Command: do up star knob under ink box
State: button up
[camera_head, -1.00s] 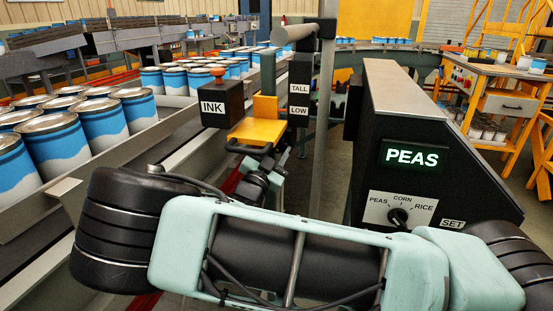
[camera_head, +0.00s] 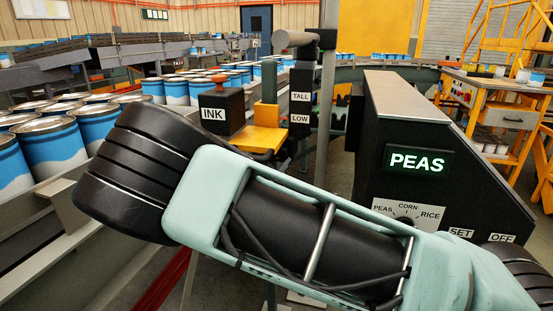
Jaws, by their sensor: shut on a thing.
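The ink box (camera_head: 220,114) is a black box marked INK with an orange-red knob (camera_head: 220,79) on top. It stands at the left end of a yellow bracket (camera_head: 262,137) beside the conveyor line. The star knob under the box cannot be made out; my arm covers the space below the bracket. My gripper is hidden behind my own pale green and black arm links, which cross the lower half of the view.
Blue and white cans (camera_head: 47,150) line the roller conveyor at left. A post with TALL and LOW labels (camera_head: 300,97) stands right of the bracket. A black console (camera_head: 416,145) reading PEAS, with a dial, stands close at right. A yellow workbench (camera_head: 500,100) is behind it.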

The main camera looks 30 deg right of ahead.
jog(key=o, duration=1)
jog(key=shift+a, duration=0.15)
